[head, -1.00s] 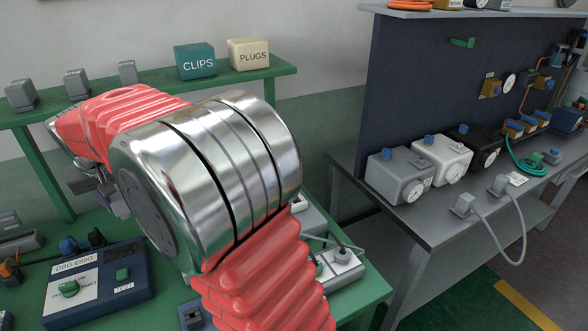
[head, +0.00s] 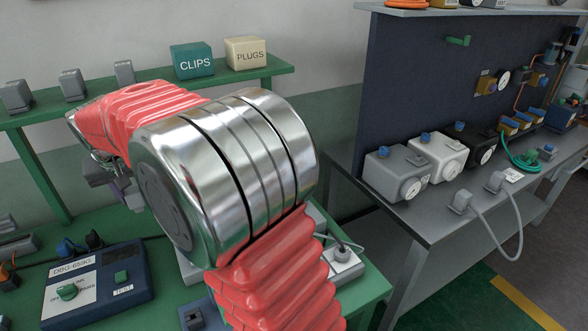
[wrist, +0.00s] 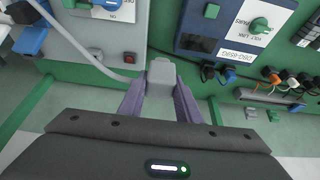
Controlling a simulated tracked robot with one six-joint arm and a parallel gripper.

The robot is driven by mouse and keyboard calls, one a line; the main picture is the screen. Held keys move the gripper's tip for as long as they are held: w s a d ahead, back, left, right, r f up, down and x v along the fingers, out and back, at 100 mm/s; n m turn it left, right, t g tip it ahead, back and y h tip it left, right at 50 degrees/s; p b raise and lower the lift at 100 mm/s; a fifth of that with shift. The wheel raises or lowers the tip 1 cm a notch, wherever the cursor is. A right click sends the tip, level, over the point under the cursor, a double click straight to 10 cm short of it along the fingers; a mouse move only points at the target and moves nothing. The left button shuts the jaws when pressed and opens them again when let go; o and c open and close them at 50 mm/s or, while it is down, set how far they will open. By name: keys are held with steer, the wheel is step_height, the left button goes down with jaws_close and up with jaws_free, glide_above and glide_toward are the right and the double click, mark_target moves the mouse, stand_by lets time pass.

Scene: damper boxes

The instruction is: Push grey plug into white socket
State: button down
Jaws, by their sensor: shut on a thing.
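In the wrist view my gripper (wrist: 159,98) has its two purple fingers shut on a grey plug (wrist: 161,72). The plug sticks out beyond the fingertips, and a grey cable passes close to its left side; I cannot tell whether they join. A pale unit with a red switch (wrist: 130,58) lies just left of the plug. In the head view a whitish socket box (head: 345,262) stands on the green bench behind my arm, partly hidden, with a cable at its top. I cannot tell whether this is the white socket. My arm hides the held plug in the head view.
A blue DBG-659G box (head: 98,285) stands on the green bench. A green shelf (head: 150,94) above carries grey blocks and the CLIPS (head: 192,61) and PLUGS (head: 246,53) boxes. At right, a grey bench (head: 420,215) holds several damper boxes and a looped cable.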

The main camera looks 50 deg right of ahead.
steer(key=s+d+f, duration=0.2)
steer(key=s+d, duration=0.2)
steer(key=d, duration=1)
steer(key=s+d+f, duration=0.2)
steer(key=s+d, duration=0.3)
steer(key=d, duration=0.9)
steer(key=s+d+f, duration=0.3)
steer(key=s+d, duration=0.2)
steer(key=d, duration=0.9)
steer(key=shift+d, duration=0.15)
steer(key=shift+f, duration=0.2)
steer(key=shift+f, duration=2.85)
steer(key=shift+f, duration=1.5)
steer(key=c, duration=1.2)
jaws_free()
